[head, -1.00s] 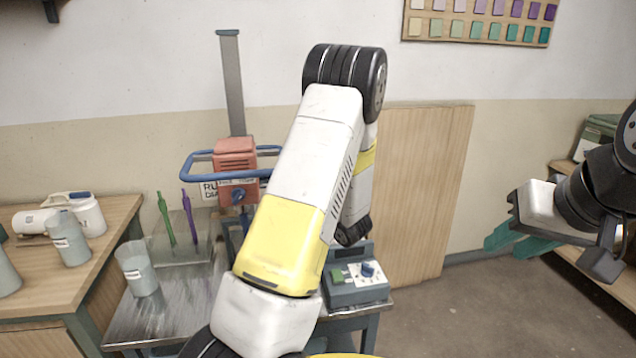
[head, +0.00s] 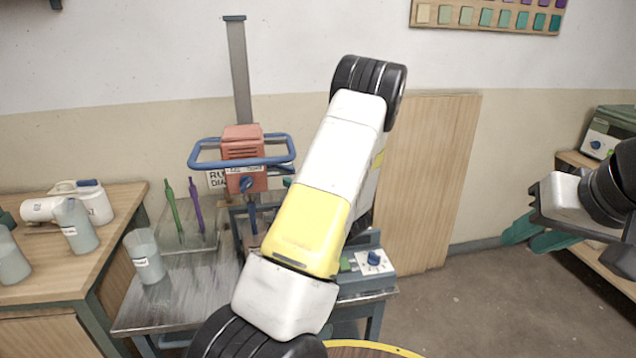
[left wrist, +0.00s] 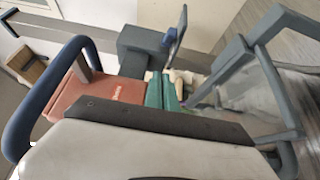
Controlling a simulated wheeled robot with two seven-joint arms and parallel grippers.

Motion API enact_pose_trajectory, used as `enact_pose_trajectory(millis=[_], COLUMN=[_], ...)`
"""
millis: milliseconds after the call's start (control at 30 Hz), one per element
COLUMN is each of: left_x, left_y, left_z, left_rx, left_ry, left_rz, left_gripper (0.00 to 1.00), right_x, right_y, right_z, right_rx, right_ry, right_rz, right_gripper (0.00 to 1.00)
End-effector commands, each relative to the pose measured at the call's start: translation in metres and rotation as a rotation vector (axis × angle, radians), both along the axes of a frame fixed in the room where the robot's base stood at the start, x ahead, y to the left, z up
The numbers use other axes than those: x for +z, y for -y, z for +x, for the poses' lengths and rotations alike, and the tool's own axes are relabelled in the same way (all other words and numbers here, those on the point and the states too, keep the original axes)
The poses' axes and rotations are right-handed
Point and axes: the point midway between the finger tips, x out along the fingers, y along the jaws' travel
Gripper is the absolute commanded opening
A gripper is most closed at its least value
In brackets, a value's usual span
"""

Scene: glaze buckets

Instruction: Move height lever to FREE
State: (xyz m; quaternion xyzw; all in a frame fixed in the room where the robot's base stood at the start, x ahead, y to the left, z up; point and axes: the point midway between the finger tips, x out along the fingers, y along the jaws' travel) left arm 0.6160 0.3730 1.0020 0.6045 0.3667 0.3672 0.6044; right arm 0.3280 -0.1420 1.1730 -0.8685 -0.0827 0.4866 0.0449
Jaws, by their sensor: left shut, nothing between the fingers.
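The mixer stands on the metal table, with a red head (head: 243,150), a blue ring handle (head: 205,160) and a tall grey column (head: 238,70). In the left wrist view the red head (left wrist: 95,108) is close by, beside a dark grey block (left wrist: 142,48). A flat grey lever-like piece (left wrist: 179,35) juts up by that block; I cannot read any FREE mark. My left gripper (left wrist: 163,92) is shut and empty, its green fingertips close to the block; contact is unclear. My own arm hides it in the head view. My right gripper (head: 535,234) hangs far right, clear of the mixer.
A metal table (head: 180,305) bears a cup (head: 145,257), a tray with green and purple sticks (head: 183,215), and a control box with a blue knob (head: 374,260). A wooden table (head: 115,205) with cups and jugs is at left. The floor right is clear.

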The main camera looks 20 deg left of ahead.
Motion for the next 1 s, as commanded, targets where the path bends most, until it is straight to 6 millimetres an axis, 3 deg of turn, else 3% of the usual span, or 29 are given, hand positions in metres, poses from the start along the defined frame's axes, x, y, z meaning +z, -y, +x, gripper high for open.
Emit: enact_pose_trajectory(millis=[100, 267, 533, 1000], left_x=[0.000, 0.000, 0.000, 0.000], left_y=[-0.026, -0.051, -0.040, -0.038], left_z=[0.012, 0.029, 0.060, 0.064], left_rx=[0.003, 0.000, -0.002, -0.001], left_ry=[0.001, 0.001, -0.001, 0.000], left_rz=[0.000, 0.000, 0.000, -0.001], left_gripper=[0.00, 0.00, 0.00, 0.00], right_x=[0.000, 0.000, 0.000, 0.000], right_y=[0.000, 0.000, 0.000, 0.000], right_z=[0.000, 0.000, 0.000, 0.000], right_rx=[0.000, 0.000, 0.000, 0.000], right_ry=[0.000, 0.000, 0.000, 0.000], right_rz=[0.000, 0.000, 0.000, 0.000], right_gripper=[0.32, 0.32, 0.32, 0.32])
